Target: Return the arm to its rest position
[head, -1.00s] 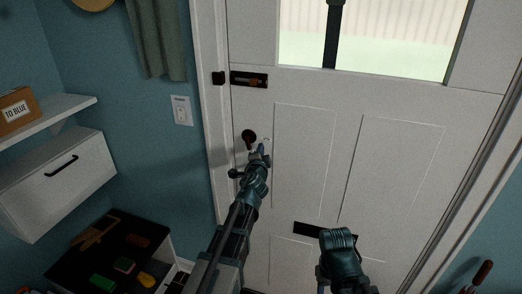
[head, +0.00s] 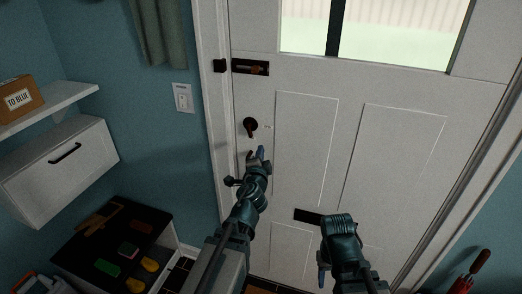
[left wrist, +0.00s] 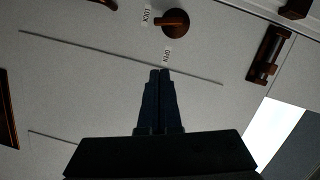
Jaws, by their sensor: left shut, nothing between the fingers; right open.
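My left arm reaches in front of the white door (head: 305,135). Its gripper (head: 259,155) is shut and empty, just below the dark brown turn knob (head: 250,127) and apart from it. In the left wrist view the shut fingers (left wrist: 159,75) point toward the knob (left wrist: 172,22), with a clear gap and the labels LOCK and OPEN beside it. My right gripper (head: 322,275) hangs low in front of the door, right of the left arm; its fingers are partly hidden by its wrist, and it is open with nothing seen in it.
A slide bolt (head: 251,67) sits higher on the door, a mail slot (head: 308,216) lower. At left are a shelf with a box (head: 15,101), a white cabinet (head: 60,172) and a low black-topped unit (head: 75,250) with coloured items. A red-handled umbrella (head: 470,275) stands at lower right.

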